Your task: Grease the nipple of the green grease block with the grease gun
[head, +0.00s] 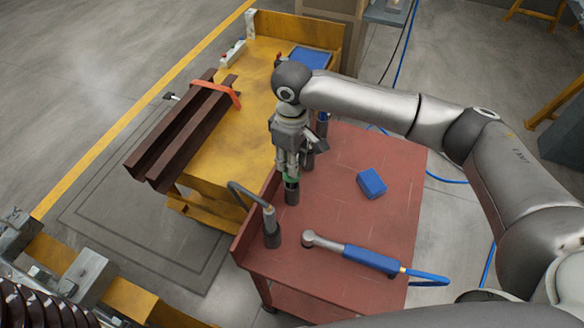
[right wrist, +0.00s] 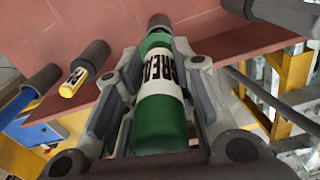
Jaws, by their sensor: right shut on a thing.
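My right gripper (head: 291,168) is shut on a green cylinder, upright over the left edge of the red table. Nearby stands a dark cylinder with a bent hose (head: 271,230). I cannot make out a green grease block with a nipple. My left gripper is not in view.
The red table (head: 375,225) holds a blue box (head: 371,183) and a blue-handled tool (head: 352,254) with a blue hose. A yellow-bodied cylinder (right wrist: 76,82) is beside the green one. A yellow bench (head: 240,140) with brown beams (head: 190,130) stands left.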

